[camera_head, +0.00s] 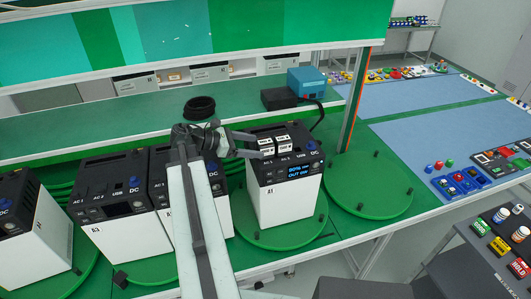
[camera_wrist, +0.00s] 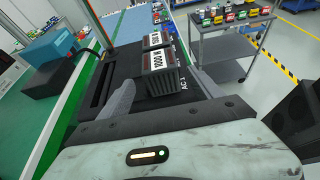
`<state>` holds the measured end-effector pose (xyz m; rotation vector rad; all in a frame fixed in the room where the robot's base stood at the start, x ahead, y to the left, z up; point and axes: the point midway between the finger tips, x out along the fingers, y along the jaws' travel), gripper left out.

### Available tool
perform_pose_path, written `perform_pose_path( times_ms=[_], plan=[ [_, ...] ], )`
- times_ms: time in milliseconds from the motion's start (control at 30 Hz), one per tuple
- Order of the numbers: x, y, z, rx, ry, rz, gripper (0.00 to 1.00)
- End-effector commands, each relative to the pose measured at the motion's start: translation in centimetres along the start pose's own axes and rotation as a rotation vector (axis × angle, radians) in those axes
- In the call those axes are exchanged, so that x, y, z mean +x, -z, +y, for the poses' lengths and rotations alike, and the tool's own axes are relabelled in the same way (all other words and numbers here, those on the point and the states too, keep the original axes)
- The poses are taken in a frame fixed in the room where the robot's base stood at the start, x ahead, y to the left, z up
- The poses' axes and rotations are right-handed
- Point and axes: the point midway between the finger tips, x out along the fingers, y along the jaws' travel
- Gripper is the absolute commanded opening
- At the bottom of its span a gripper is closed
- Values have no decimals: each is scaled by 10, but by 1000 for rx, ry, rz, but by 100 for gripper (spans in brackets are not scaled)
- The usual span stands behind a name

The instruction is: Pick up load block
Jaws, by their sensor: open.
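Two dark load blocks with white labels stand side by side on top of the power unit marked A1 (camera_head: 285,200). The nearer block (camera_wrist: 161,82) has a label that seems to read 1000 W; the farther block (camera_wrist: 153,41) stands just beyond it. In the head view the same pair shows as a left block (camera_head: 267,147) and a right block (camera_head: 283,144). My gripper (camera_head: 257,145) is open at the left block. In the wrist view its fingers (camera_wrist: 162,84) lie on either side of the nearer block, with gaps visible. Nothing is held.
More power units, one marked A3 (camera_head: 117,205), stand close on the left. An empty green turntable (camera_head: 368,185) lies to the right. A blue-topped box (camera_head: 306,80) and a black ring (camera_head: 199,107) sit behind. A grey cart (camera_wrist: 225,45) with coloured blocks stands beyond the bench.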

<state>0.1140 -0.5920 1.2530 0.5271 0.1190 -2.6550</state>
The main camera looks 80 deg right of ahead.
Motion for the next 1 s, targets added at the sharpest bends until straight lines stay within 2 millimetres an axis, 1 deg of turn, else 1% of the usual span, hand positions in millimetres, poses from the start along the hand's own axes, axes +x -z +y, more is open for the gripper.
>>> perform_pose_path(
  times_ms=[167, 233, 300, 467, 500, 567, 600, 667, 700, 733, 767, 1000],
  plan=[
    [30, -6, -5, 2, 4, 0, 75],
    [42, -3, -3, 1, 3, 0, 75],
    [48, -5, -3, 1, 3, 0, 75],
    [48, -7, -3, 1, 1, 0, 75],
    [48, -7, -3, 1, 1, 0, 69],
    [48, -7, -3, 1, 2, 0, 52],
    [48, -7, -3, 1, 2, 0, 41],
    [48, -7, -3, 1, 2, 0, 24],
    [48, -7, -3, 1, 2, 0, 13],
    [48, -7, -3, 1, 2, 0, 5],
    [48, -7, -3, 1, 2, 0, 0],
    [48, -7, -3, 1, 2, -1, 0]
  ],
)
